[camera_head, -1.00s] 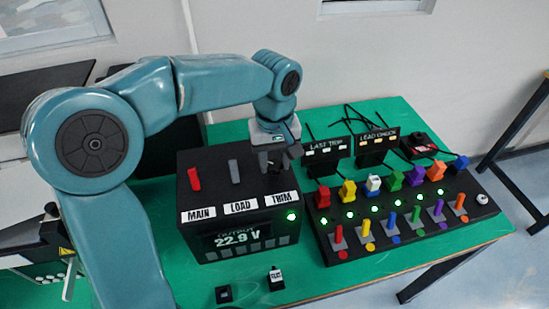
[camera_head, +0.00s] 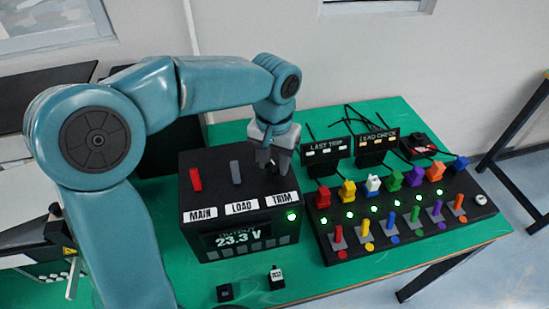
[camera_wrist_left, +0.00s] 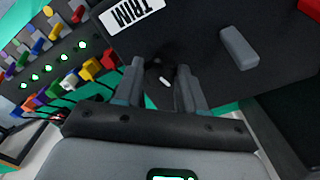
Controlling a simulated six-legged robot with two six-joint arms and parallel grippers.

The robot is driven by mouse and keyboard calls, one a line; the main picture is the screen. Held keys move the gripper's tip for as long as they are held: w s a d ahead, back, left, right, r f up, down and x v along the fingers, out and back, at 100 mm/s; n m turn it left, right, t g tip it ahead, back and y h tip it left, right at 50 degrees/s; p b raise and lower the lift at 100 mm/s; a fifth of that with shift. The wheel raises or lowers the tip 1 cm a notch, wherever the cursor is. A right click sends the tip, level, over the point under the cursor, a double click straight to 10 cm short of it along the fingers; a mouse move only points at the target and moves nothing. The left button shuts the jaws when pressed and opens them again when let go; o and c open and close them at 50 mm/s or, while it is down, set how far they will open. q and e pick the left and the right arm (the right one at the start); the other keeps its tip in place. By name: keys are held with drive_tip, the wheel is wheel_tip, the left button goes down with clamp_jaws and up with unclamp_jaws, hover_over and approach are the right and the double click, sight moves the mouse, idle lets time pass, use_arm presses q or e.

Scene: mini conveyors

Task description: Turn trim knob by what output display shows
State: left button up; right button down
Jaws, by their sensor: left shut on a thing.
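The black power box (camera_head: 190,220) stands on the green table, with labels MAIN, LOAD and TRIM (camera_head: 282,199) along its front top edge. Its output display (camera_head: 238,238) reads 23.3 V. My left gripper (camera_head: 271,167) points down behind the TRIM label, shut on the trim knob. In the left wrist view the dark trim knob (camera_wrist_left: 162,76), with a white mark, sits between the two fingers. In the head view the gripper mostly hides the knob. My right gripper is not in view.
A red lever (camera_head: 195,180) and a grey lever (camera_head: 236,172) stand left of the gripper. A black panel (camera_head: 420,240) with coloured plugs, switches and green lights is at right. Two small signs (camera_head: 376,142) stand behind it. Small black blocks (camera_head: 275,277) lie in front.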

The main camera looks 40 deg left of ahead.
use_arm(q)
drive_tip(key=m+p, duration=0.1)
drive_tip(key=m, duration=0.4)
drive_tip(key=shift+a+m, duration=0.1)
drive_tip(key=shift+m, duration=0.2)
drive_tip(key=m, duration=0.4)
drive_tip(key=shift+w+m+p, duration=0.1)
drive_tip(key=shift+m+p, duration=0.2)
drive_tip(key=shift+m, duration=0.1)
